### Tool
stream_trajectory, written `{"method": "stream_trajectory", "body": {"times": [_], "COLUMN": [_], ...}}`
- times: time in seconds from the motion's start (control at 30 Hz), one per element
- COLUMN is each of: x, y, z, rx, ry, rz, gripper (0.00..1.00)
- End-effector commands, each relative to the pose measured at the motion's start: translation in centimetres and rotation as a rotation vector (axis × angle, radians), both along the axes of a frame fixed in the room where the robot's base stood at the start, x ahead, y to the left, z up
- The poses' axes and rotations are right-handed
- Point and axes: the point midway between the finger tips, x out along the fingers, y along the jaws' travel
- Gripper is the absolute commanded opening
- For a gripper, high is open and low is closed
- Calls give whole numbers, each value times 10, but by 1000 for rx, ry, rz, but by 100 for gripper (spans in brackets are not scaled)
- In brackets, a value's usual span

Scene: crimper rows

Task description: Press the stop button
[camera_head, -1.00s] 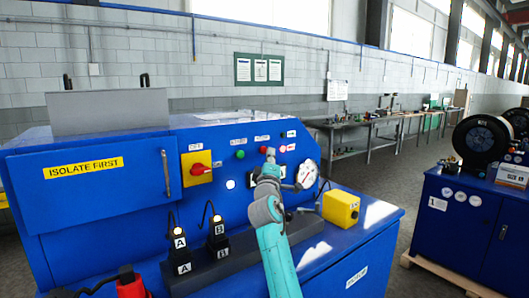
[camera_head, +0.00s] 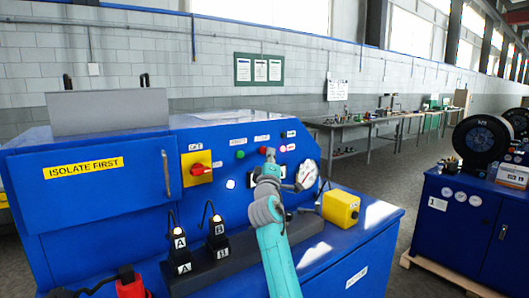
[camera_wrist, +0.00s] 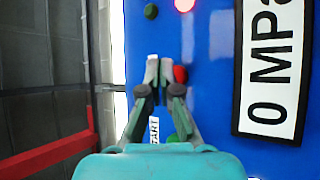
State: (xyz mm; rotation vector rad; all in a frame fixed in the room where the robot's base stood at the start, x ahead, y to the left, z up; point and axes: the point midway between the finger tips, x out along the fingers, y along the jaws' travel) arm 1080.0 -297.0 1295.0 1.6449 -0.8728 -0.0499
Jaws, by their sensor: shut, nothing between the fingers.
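The red stop button (camera_wrist: 181,74) shows in the wrist view, partly covered by the right finger of my gripper (camera_wrist: 160,64). My gripper is shut and empty, with its fingertips beside the button; I cannot tell whether they touch it. A white label, mostly hidden, lies at the fingertips. In the head view my gripper (camera_head: 269,153) is in front of the blue control panel (camera_head: 215,207), and it hides most of the red button. The stop label (camera_head: 262,137) is above it.
The green start button (camera_head: 240,154) is left of my gripper. A red rotary switch (camera_head: 200,169) on a yellow plate is further left. A gauge (camera_head: 306,174) and a yellow box (camera_head: 340,208) are at right. The wrist view shows a pressure display (camera_wrist: 270,65).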

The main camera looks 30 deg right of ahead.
Motion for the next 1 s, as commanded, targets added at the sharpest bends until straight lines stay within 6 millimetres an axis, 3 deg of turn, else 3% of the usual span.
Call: {"method": "stream_trajectory", "body": {"times": [1.0], "x": [10], "y": [0], "z": [0], "rx": [0], "ry": [0], "rz": [0], "gripper": [0]}}
